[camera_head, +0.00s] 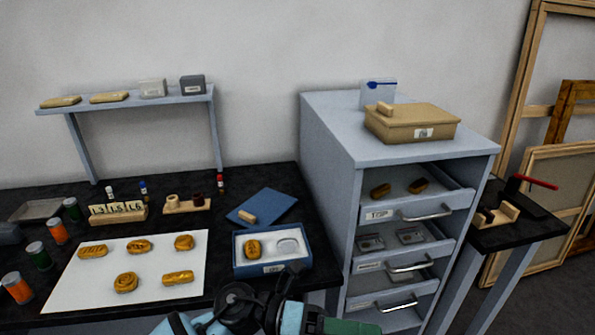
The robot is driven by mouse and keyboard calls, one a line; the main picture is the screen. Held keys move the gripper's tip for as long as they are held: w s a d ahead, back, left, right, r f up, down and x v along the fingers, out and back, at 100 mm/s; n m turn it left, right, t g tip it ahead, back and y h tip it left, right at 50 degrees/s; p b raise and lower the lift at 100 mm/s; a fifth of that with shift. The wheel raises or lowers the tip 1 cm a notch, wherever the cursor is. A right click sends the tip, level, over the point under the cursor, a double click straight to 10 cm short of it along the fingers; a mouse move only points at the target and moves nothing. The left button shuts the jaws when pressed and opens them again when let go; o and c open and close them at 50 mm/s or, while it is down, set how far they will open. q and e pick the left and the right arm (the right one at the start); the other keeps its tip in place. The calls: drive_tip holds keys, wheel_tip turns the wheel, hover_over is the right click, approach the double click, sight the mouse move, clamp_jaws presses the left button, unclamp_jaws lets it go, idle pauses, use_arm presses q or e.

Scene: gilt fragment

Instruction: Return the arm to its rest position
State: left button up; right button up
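One of my arms, light blue and black with a dark green end part, crosses the bottom edge in front of the bench. It seems to come in from the lower left, so I take it as my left arm. No fingertips can be made out on it, and I cannot tell whether its gripper is open or shut. The arm is in front of the near edge of a blue box (240,268), which holds a gilt piece (253,249) in its left recess and a pale oval recess on the right. I see no second gripper.
A white sheet (75,272) bears several gilt pieces. Jars (17,288) stand at the left. A grey cabinet (330,160) has open drawers (427,213) jutting out right of the arm; a tan box (410,122) sits on top. A small stand (512,232) is at the right.

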use_arm(q)
drive_tip(key=w+a+f+n+t+y+p, duration=0.1)
drive_tip(key=a+f+n+t+y, duration=0.55)
drive_tip(key=n+t, duration=0.7)
drive_tip(key=w+a+f+n+t+y, duration=0.1)
drive_tip(key=a+f+n+t+y, duration=0.2)
drive_tip(key=a+f+n+t, duration=1.1)
drive_tip(key=s+a+f+n+g+y, duration=0.3)
drive_tip(key=s+f+n+g, duration=0.3)
drive_tip(key=s, duration=0.4)
drive_tip(key=s+a+f+n+g+y, duration=0.4)
drive_tip(key=s+a+f+n+g, duration=0.1)
drive_tip(key=s+n, duration=0.4)
drive_tip(key=s+f+g+p, duration=0.1)
drive_tip(key=s+g, duration=0.1)
drive_tip(key=shift+a+g, duration=0.35)
drive_tip(key=shift+a, duration=0.05)
use_arm(e)
drive_tip(key=s+d+f+m+g, duration=0.1)
drive_tip(key=s+d+f+m, duration=0.4)
drive_tip(key=s+f+m, duration=0.2)
drive_tip(key=s+d+f+m+g+h, duration=0.1)
drive_tip(key=s+d+f+m, duration=0.5)
drive_tip(key=s+m, duration=0.5)
drive_tip(key=f+m, duration=0.1)
drive_tip(key=m, duration=0.3)
drive_tip(key=shift+s+d+m+h, duration=0.2)
drive_tip(key=shift+s+m+h, duration=0.1)
drive_tip(key=shift+s+m, duration=0.1)
